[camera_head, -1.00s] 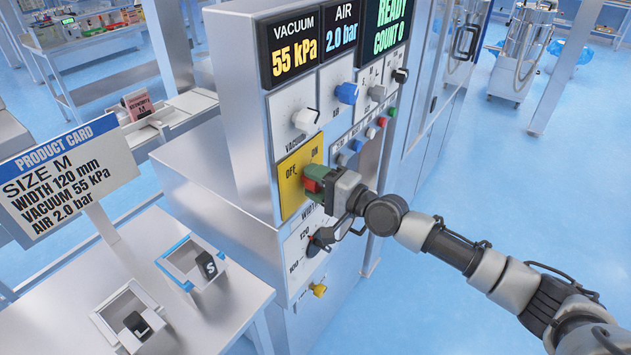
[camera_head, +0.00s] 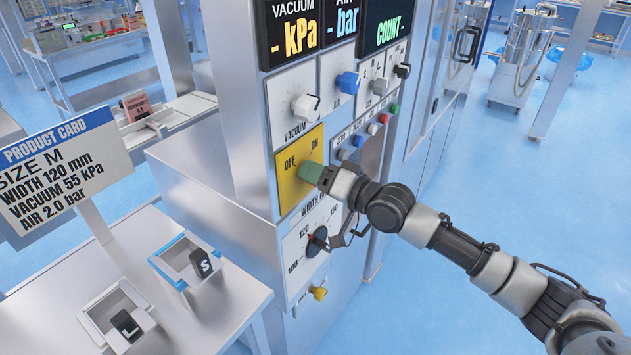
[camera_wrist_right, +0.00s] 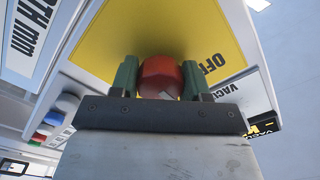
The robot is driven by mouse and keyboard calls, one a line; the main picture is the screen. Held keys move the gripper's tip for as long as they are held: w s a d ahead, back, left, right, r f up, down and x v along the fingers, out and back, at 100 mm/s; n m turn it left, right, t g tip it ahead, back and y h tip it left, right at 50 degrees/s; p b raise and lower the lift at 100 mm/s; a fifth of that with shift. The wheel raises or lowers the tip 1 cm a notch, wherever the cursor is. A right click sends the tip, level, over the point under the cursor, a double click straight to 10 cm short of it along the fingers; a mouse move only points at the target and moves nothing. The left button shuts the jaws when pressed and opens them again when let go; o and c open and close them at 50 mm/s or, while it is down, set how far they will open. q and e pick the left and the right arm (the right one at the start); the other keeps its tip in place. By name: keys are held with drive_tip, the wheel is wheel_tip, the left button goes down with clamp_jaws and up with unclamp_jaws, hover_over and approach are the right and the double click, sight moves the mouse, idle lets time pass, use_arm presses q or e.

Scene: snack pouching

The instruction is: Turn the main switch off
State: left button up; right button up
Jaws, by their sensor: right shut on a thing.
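The main switch is a red knob (camera_wrist_right: 161,77) on a yellow plate (camera_head: 290,192) marked OFF and ON; the plate also shows in the right wrist view (camera_wrist_right: 115,40). My right gripper (camera_wrist_right: 160,82) has its two green fingers on either side of the red knob, shut on it. In the head view the right gripper (camera_head: 312,173) reaches the plate from the right, and its fingers hide the knob. The vacuum display (camera_head: 296,35) and the air display (camera_head: 342,22) show dashes instead of numbers. My left gripper is not in view.
Close above the plate are a white vacuum knob (camera_head: 305,107) and a blue air knob (camera_head: 347,82). A width dial (camera_head: 317,241) sits just below my gripper. A product card (camera_head: 60,170) and two open boxes stand on the left table.

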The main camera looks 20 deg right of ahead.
drive_tip(key=n+b, duration=0.1)
drive_tip(key=n, duration=0.3)
drive_tip(key=shift+f+n+b, duration=0.1)
drive_tip(key=shift+n+b, duration=0.2)
drive_tip(key=n, duration=0.4)
drive_tip(key=shift+n, duration=0.4)
drive_tip(key=o, duration=0.9)
drive_tip(key=shift+o, duration=0.2)
drive_tip(key=shift+s+d, duration=0.1)
drive_tip(key=b+v, duration=0.3)
drive_tip(key=v, duration=0.7)
drive_tip(key=shift+s+d+b, duration=0.2)
drive_tip(key=shift+b, duration=0.1)
